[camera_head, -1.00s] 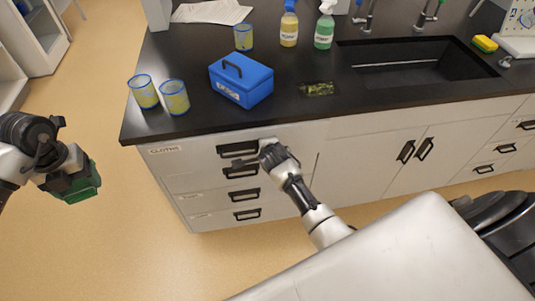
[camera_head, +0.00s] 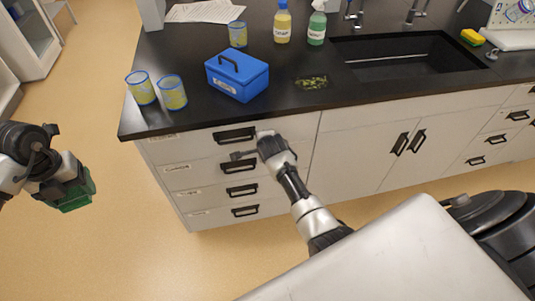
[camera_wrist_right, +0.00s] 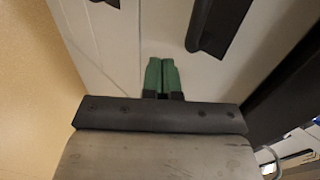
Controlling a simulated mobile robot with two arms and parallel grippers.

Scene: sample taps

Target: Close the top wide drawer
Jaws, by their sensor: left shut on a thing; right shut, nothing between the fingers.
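The top wide drawer (camera_head: 190,146) is a white front with a black bar handle (camera_head: 234,135), just under the dark counter in the head view. Its front looks flush or nearly flush with the cabinet. My right gripper (camera_wrist_right: 162,62) is shut and empty, its green fingers together and pointing at the white drawer fronts. Whether the tips touch cannot be told. A black handle (camera_wrist_right: 215,24) shows beside them in the right wrist view.
Lower drawers with black handles (camera_head: 242,190) are shut. On the counter (camera_head: 300,105) stand a blue box (camera_head: 236,80), yellow-blue cups (camera_head: 172,95) and bottles (camera_head: 283,25), with a sink (camera_head: 415,58) to the right. The floor (camera_head: 120,255) at left is clear.

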